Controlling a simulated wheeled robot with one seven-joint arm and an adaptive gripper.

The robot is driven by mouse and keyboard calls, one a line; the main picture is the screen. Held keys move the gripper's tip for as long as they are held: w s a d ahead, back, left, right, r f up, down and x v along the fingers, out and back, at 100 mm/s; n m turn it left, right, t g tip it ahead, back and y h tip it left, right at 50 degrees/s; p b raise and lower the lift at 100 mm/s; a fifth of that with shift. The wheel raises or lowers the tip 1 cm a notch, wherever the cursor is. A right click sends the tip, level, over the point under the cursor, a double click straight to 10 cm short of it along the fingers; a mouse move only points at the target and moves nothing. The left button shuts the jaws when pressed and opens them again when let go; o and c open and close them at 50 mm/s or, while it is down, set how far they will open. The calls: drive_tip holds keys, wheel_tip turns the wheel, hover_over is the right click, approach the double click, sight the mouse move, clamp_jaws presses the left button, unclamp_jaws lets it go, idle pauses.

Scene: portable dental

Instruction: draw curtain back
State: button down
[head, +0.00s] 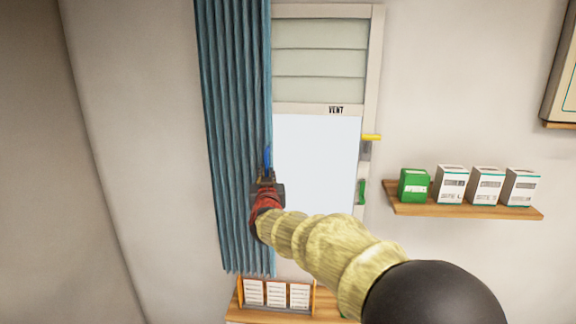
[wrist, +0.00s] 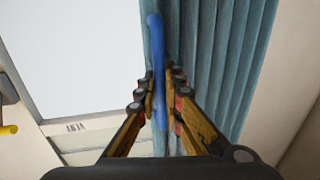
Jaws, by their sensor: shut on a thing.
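A blue-grey pleated curtain (head: 232,120) hangs bunched at the left side of the window (head: 316,160). Most of the pale pane shows to its right. My gripper (head: 266,178) is at the curtain's right edge, at about the height of the lower pane. It is shut on a bright blue pull (head: 267,157) at that edge. In the wrist view the blue pull (wrist: 157,60) stands between the fingers (wrist: 160,95), with the curtain folds (wrist: 210,60) right beside it. The fingers hide part of the pull.
Louvred slats marked VENT (head: 336,110) are above the pane. A yellow handle (head: 371,137) and a green part (head: 362,192) are on the right frame. A wall shelf (head: 465,211) with boxes is further right. A card rack (head: 276,293) stands below the curtain.

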drive_tip(key=w+a+p, duration=0.1)
drive_tip(key=a+p, duration=0.1)
drive_tip(key=a, duration=0.4)
drive_tip(key=shift+w+a, duration=0.15)
drive_tip(key=c, duration=2)
unclamp_jaws()
drive_tip(key=s, duration=1.2)
